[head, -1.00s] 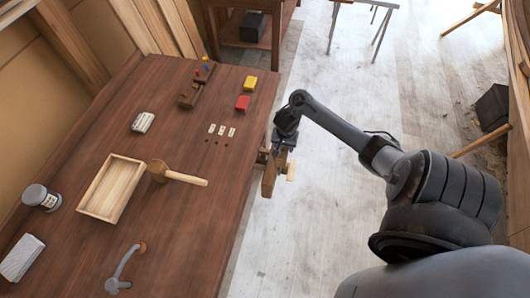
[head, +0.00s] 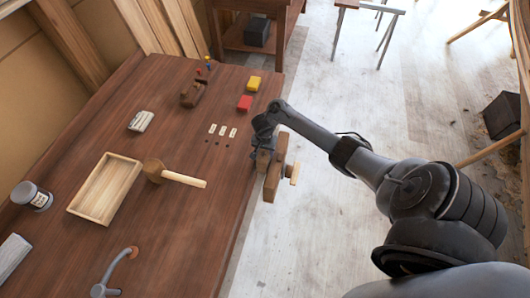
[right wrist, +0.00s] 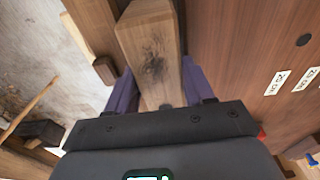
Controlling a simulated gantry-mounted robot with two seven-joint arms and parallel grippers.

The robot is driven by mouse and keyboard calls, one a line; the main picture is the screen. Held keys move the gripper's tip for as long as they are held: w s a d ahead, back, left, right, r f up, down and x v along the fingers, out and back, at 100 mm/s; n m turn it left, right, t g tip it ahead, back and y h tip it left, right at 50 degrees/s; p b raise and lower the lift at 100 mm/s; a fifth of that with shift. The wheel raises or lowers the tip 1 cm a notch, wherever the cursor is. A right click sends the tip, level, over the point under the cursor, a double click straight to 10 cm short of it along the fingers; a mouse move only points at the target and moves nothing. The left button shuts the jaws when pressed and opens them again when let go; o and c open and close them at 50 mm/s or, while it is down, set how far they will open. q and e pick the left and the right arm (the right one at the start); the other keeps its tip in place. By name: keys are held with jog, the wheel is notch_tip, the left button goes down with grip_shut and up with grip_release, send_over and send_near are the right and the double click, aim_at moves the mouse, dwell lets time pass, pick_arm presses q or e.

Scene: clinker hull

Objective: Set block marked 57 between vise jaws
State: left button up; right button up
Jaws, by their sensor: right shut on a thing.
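The wooden vise (head: 272,184) is fixed to the right edge of the workbench, with a pale handle at its outer side. My right gripper (head: 262,150) is at the bench edge, over the vise's upper end. In the right wrist view, its purple fingers (right wrist: 160,92) are shut on a light wooden block (right wrist: 150,58) with a dark knot-like spot. A brown vise jaw (right wrist: 92,28) is left of the block and the bench is on its right. No number is legible on the block, and its depth between the jaws cannot be told. My left gripper is out of view.
A curved metal tool (head: 117,270) lies at the front.

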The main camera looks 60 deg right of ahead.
jog(key=shift+f, duration=0.35)
jog(key=shift+f, duration=0.15)
jog(key=o, duration=1.3)
